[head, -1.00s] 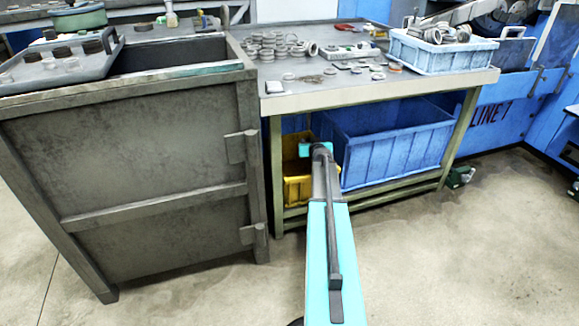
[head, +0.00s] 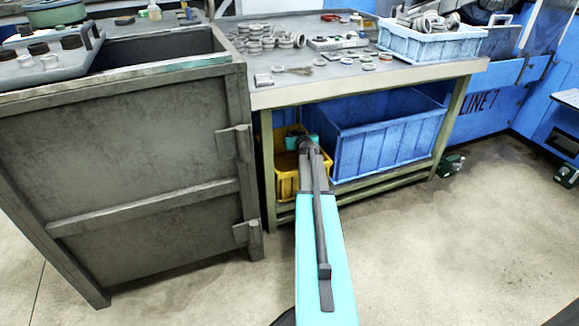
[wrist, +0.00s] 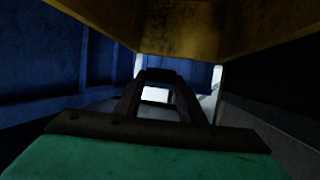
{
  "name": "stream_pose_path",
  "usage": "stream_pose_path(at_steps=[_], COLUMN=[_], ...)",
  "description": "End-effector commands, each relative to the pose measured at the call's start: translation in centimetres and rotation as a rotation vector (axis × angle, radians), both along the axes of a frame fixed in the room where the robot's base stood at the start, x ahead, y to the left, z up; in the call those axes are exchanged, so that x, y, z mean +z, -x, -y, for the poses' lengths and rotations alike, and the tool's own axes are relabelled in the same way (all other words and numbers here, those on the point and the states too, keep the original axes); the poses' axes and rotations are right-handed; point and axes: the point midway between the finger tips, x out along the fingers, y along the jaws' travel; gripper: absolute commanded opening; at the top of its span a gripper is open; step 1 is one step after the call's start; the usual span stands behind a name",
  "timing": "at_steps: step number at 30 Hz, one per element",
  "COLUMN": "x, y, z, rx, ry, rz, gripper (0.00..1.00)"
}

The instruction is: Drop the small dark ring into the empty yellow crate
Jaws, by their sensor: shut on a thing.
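The yellow crate (head: 286,186) sits on the lower shelf under the work table, left of the large blue crate. My gripper is at the end of my arm, over the yellow crate in the head view, where its fingers are hidden. In the wrist view my gripper (wrist: 160,78) is shut on a small dark thing, which I take to be the small dark ring; its shape is hard to make out in the shade. A yellow crate surface (wrist: 190,35) fills the top of the wrist view, close to the fingers. The crate's inside is mostly hidden.
The large blue crate (head: 385,142) stands close on the right of the yellow crate. The table top (head: 290,92) with several rings is just above. A grey metal cabinet (head: 150,150) stands to the left. The floor in front is clear.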

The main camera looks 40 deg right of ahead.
Motion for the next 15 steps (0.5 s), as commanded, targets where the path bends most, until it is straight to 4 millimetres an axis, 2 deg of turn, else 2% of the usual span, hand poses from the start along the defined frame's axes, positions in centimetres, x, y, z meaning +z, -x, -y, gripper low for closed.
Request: stream_pose_path(at_steps=[6,15], x=[-2.3,-4.4], y=[0.0,0.0], z=[0.0,0.0], rx=[0.000,0.000], ry=[0.000,0.001], rz=[0.000,0.000], gripper=[0.12,0.12])
